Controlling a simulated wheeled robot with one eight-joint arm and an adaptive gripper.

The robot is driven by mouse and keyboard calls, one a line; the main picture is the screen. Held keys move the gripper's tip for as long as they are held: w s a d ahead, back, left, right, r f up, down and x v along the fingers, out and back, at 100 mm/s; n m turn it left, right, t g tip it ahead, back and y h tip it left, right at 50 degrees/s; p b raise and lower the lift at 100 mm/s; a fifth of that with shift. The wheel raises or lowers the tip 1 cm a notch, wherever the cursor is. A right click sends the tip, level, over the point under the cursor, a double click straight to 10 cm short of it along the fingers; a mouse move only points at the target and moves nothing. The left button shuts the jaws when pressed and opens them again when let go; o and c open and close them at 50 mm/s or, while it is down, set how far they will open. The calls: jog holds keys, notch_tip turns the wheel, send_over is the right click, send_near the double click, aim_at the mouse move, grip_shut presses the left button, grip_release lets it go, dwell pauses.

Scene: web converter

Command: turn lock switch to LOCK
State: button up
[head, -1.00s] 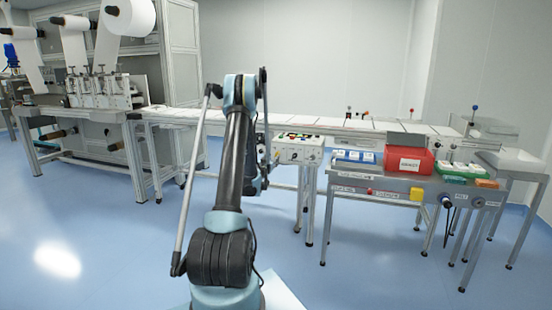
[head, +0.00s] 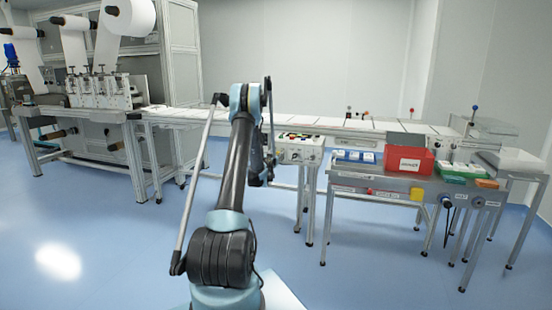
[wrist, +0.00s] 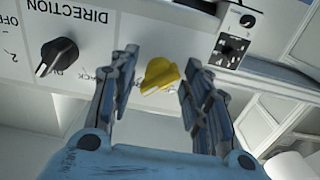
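The control panel (head: 298,152) is a light box with several buttons, in the middle of the head view. In the wrist view the panel face (wrist: 140,20) appears upside down. A yellow rotary knob (wrist: 160,74) with a pale pointer sits between the fingers of my gripper (wrist: 162,58). The fingers are open, one on each side of the knob, with visible gaps. A black rotary knob (wrist: 57,56) with a white pointer is to the left, by the word DIRECTION. No LOCK label can be read, so I cannot tell for certain which knob is the lock switch.
A small dark socket plate (wrist: 230,50) is at the panel's right. In the head view a conveyor (head: 365,128) runs behind the panel. A bench with a red bin (head: 408,160) stands to the right. The blue floor in front is clear.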

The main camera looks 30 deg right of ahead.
grip_shut()
jog(key=shift+n, duration=0.3)
jog(key=n, duration=0.4)
jog(key=shift+w+a+n, duration=0.1)
jog(key=shift+a+n, duration=0.05)
jog(key=shift+n, duration=0.15)
jog(key=n, duration=0.4)
jog(key=shift+w+n, duration=0.1)
jog(key=shift+n, duration=0.2)
jog(key=n, duration=0.5)
jog(key=shift+a+f, duration=0.1)
jog(key=shift+a, duration=0.05)
jog(key=c, duration=0.8)
grip_release()
jog(key=shift+n, duration=1.5)
